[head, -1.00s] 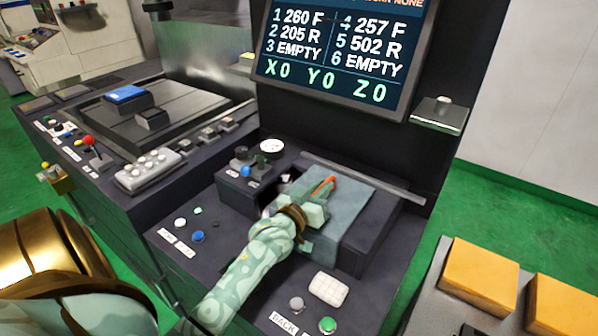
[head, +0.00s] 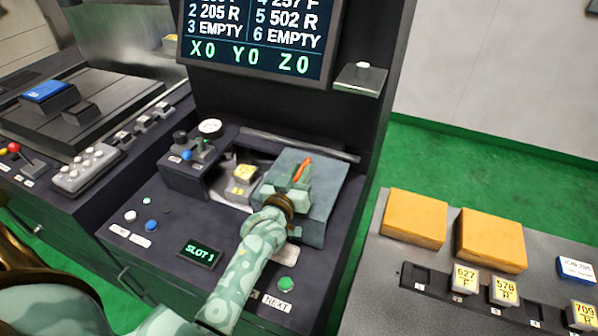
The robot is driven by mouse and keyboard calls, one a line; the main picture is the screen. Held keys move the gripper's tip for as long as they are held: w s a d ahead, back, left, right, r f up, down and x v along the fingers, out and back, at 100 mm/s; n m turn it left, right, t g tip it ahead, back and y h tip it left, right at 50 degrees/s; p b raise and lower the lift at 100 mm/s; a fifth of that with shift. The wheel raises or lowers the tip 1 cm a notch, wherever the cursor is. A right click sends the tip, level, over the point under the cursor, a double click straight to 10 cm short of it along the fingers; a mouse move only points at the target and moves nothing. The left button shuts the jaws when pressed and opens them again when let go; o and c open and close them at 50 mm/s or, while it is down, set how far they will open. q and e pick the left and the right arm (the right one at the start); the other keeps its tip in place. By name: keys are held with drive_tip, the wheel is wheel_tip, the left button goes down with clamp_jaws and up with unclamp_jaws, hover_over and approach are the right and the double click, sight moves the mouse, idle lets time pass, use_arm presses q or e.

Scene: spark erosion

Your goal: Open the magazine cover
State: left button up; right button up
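The magazine cover (head: 325,179) is a flat blue-grey panel on the dark console under the screen. It sits to the right over the recess, whose left part is uncovered. In that opening a holder with a yellow tag (head: 244,171) shows. My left gripper (head: 300,172) is at the cover's upper left part, with its fingers closed about a thin orange-red handle (head: 305,162). The fingers and wrist hide part of the cover and the handle's base. My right gripper is not in view.
A gauge block (head: 190,170) stands left of the opening. A display (head: 200,251) reads SLOT 1, and a green button (head: 286,284) sits by NEXT. At right a grey bench (head: 390,290) holds orange blocks (head: 415,219) and tagged holders (head: 465,279).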

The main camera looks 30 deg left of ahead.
use_arm(q)
drive_tip(key=shift+o, duration=0.6)
drive_tip(key=shift+s, duration=0.3)
drive_tip(key=s+d+p, duration=0.1)
drive_tip(key=s, duration=1.4)
drive_tip(key=shift+s+d, duration=0.3)
drive_tip(key=shift+d, duration=0.05)
